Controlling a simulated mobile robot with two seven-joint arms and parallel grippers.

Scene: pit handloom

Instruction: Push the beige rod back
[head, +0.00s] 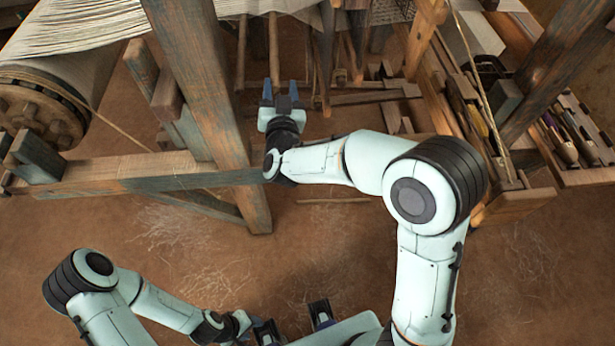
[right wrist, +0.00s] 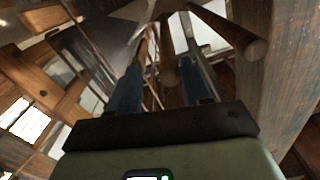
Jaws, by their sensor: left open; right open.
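Two beige-brown rods run away under the loom, the left rod (head: 242,52) and the right rod (head: 274,50); I cannot tell which one the task means. My right gripper (head: 280,92) is open, its fingertips just in front of the right rod's near end. In the right wrist view, one rod (right wrist: 167,62) shows between the spread fingers (right wrist: 168,88), and a thicker rod (right wrist: 232,35) with a round end lies outside the right finger. Contact cannot be told. My left gripper (head: 294,322) is open and empty, low over the floor.
A thick wooden post (head: 205,90) stands left of my right gripper, joined to a crossbeam (head: 130,175). The cloth roll (head: 85,70) is at the far left. Wooden trays (head: 575,130) stand at the right. The earthen floor (head: 190,250) in front is mostly clear.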

